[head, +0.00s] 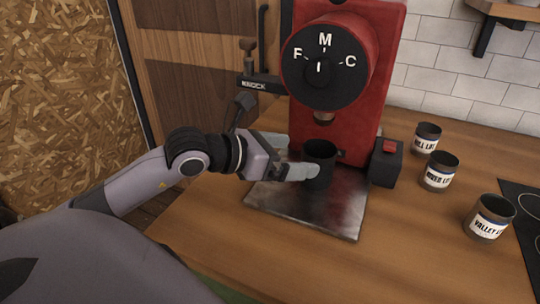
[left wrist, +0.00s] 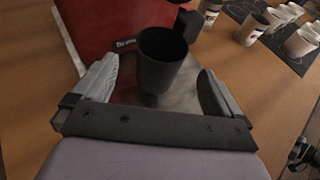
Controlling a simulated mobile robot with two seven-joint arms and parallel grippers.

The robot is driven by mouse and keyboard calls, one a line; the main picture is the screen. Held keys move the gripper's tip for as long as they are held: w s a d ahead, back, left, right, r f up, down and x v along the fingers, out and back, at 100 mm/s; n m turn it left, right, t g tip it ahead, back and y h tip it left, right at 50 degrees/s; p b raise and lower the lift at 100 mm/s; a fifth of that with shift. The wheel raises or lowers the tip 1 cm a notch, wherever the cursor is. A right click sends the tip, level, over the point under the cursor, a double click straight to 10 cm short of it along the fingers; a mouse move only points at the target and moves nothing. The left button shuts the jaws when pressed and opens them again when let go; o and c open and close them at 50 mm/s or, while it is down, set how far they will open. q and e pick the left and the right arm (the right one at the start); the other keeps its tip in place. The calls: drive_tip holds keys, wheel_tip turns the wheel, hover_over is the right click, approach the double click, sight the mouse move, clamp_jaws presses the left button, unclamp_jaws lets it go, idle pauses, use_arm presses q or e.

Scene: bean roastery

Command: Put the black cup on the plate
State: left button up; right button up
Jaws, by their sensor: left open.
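The black cup (head: 320,158) is upright below the spout of the red grinder and appears to stand on the square metal plate (head: 335,216). In the left wrist view, the cup (left wrist: 160,66) is between the two fingers, with the plate (left wrist: 124,91) behind and under it. My left gripper (head: 290,157) is open, its pale fingers on either side of the cup. In the left wrist view, gaps show between the cup and both fingers. The near finger hides part of the cup's side in the head view. My right gripper is not in view.
The red grinder (head: 388,55) with its F-M-C dial rises behind the cup. A dark box with a red switch (head: 387,163) is right of the plate. Several labelled tins, one of them (head: 490,217) nearest, stand further right by a black hob (head: 528,213). The front counter is clear.

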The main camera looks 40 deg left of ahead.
use_arm(q)
drive_tip(key=shift+b+v, duration=0.35)
drive_tip(key=shift+v, duration=1.95)
